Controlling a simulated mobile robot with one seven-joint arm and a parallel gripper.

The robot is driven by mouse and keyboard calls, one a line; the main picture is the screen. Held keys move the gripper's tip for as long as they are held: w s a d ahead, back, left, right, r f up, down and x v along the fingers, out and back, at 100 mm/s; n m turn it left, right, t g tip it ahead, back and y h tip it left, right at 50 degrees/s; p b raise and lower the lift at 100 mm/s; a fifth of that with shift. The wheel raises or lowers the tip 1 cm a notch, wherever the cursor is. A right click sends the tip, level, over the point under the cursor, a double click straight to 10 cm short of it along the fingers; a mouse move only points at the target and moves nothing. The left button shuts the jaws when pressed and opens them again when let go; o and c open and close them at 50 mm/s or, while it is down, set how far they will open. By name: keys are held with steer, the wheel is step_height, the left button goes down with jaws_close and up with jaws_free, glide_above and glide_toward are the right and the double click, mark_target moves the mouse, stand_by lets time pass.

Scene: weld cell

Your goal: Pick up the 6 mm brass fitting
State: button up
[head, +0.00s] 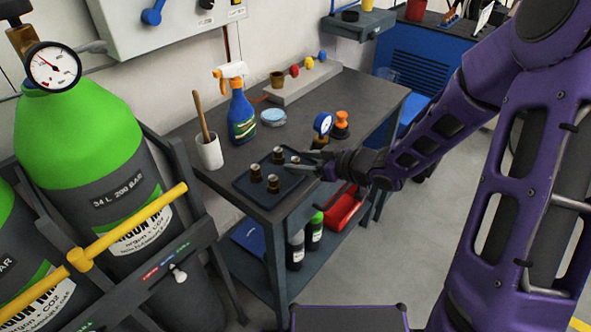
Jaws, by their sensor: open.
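Several small dark-and-brass fittings stand upright on a dark tray (248,190) on the workbench. One fitting (278,155) is at the back, one (256,172) at the left and one (273,184) at the front. Another fitting (295,159) is at the right, partly hidden by my gripper. I cannot read any size marks, so I cannot tell which is the 6 mm one. My gripper (299,162) is open and reaches in from the right, with its fingertips at the right-hand fitting. I cannot tell whether they touch it.
The grey workbench (190,156) also holds a white cup (209,153) with a brush, a blue spray bottle (241,117), a light-blue tin (273,116), a blue gauge (322,124) and an orange-black piece (341,124). Green-topped gas cylinders (85,150) stand left behind a yellow bar (130,225).

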steer(key=shift+w+a+f, duration=0.2)
steer(key=shift+a, duration=0.05)
steer(key=shift+c, duration=0.3)
jaws_close()
